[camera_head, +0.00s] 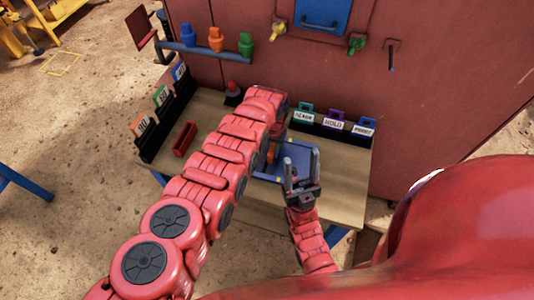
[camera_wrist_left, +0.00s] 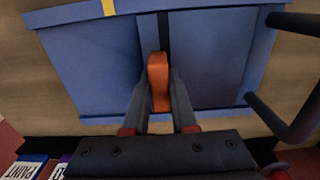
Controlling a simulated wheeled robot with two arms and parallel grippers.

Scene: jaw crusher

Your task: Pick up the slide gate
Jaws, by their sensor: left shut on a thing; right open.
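My left gripper (camera_wrist_left: 160,92) is shut on an upright orange piece (camera_wrist_left: 159,80), which looks like the slide gate's grip. It is over a blue tray (camera_wrist_left: 85,60) with a dark strip (camera_wrist_left: 163,32) across its middle. Whether the orange piece is joined to that strip I cannot tell. In the head view the orange piece (camera_head: 271,153) is partly hidden by my left arm, as is the tray (camera_head: 300,152) on the table. My right gripper (camera_head: 302,172) is open and empty at the tray's near right side.
The wooden table (camera_head: 345,195) stands against a red machine wall (camera_head: 440,90). Labelled cards stand at its left and back edges. A red open holder (camera_head: 184,139) lies at left. A blue panel (camera_head: 322,15) with a handle is on the wall.

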